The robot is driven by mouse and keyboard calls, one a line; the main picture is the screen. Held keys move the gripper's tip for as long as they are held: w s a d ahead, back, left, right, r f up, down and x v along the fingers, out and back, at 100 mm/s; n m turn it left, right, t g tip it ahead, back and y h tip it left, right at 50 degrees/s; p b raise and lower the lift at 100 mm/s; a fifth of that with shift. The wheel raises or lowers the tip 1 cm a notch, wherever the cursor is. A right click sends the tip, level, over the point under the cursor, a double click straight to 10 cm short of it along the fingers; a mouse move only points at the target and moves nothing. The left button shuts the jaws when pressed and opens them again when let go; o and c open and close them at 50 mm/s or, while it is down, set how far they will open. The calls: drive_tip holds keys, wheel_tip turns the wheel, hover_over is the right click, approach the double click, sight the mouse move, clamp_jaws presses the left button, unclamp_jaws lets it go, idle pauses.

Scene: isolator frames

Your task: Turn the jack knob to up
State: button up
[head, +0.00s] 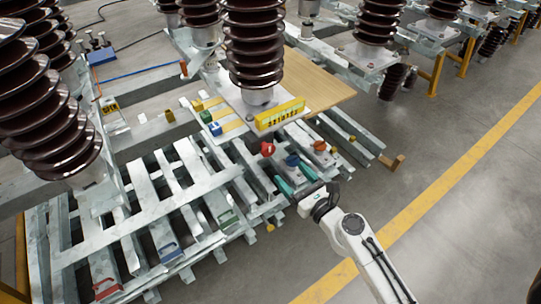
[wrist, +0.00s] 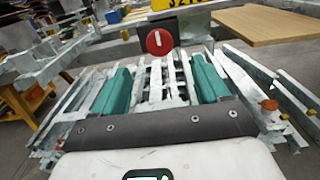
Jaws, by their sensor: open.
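A round red knob (head: 267,148) sits on a bracket at the front of the frame, below the yellow sign. In the wrist view the red knob (wrist: 158,41) faces me with a white upright bar on it. I cannot tell whether this is the jack knob, as no label is readable. A blue knob (head: 292,160) and an orange knob (head: 320,145) sit to its right in the head view. My gripper (head: 294,177) is open and empty, its teal fingers apart. In the wrist view the red knob shows beyond and between the fingertips (wrist: 160,66), not touching them.
Metal slats and beams (head: 180,205) lie below and left of my gripper. A yellow sign (head: 281,114) stands behind the knobs, under a brown insulator (head: 254,45). A wooden board (head: 315,80) lies behind. Floor with a yellow line (head: 440,178) is open at right.

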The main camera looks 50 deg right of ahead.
sight(270, 151)
drive_tip(key=p+x, duration=0.1)
drive_tip(key=x, duration=0.8)
drive_tip(key=shift+w+p, duration=0.4)
drive_tip(key=shift+w, duration=0.05)
drive_tip(key=c, duration=1)
